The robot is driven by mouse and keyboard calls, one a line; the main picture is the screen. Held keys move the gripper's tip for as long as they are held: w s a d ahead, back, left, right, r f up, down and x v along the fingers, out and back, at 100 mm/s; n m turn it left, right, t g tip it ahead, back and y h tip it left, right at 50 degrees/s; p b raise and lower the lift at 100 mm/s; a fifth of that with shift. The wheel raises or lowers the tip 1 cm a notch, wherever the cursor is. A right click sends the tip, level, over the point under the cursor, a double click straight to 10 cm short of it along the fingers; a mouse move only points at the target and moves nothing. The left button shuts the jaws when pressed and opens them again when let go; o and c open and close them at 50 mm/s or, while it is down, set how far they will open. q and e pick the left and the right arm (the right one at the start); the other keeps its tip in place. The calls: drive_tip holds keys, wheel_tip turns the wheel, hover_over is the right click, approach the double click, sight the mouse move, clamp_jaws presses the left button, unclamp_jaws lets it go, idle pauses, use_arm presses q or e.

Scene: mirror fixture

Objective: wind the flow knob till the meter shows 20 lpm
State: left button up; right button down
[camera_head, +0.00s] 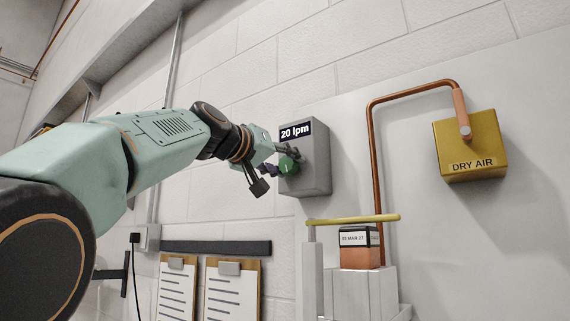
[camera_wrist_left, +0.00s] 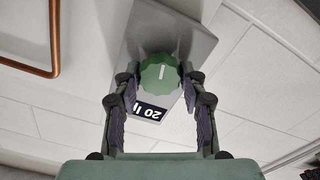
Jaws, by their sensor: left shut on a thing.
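The flow meter is a grey box (camera_head: 313,174) on the wall, and its black display (camera_head: 296,131) reads "20 lpm". The green flow knob (camera_head: 287,165) is on its front, partly hidden by my gripper. In the left wrist view the knob (camera_wrist_left: 159,73) shows a white pointer line, and the display (camera_wrist_left: 150,111) appears upside down with only part of its text visible. My left gripper (camera_head: 282,163) is shut on the knob, with one finger on either side of it. My right gripper is in neither view.
A yellow "DRY AIR" box (camera_head: 470,145) with a copper pipe (camera_head: 374,150) is to the right. Below the meter are a yellow bar (camera_head: 352,219) and a dated block (camera_head: 360,247). Two clipboards (camera_head: 232,292) hang at lower left.

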use_arm(q)
drive_tip(key=shift+d+f, duration=0.1)
drive_tip(key=shift+f, duration=0.2)
drive_tip(key=o, duration=1.2)
drive_tip(key=shift+r, duration=0.25)
drive_tip(key=shift+c, duration=0.2)
drive_tip(key=shift+s, duration=0.1)
drive_tip(key=shift+v, duration=3.85)
drive_tip(key=shift+w, duration=0.2)
drive_tip(key=shift+s, duration=0.1)
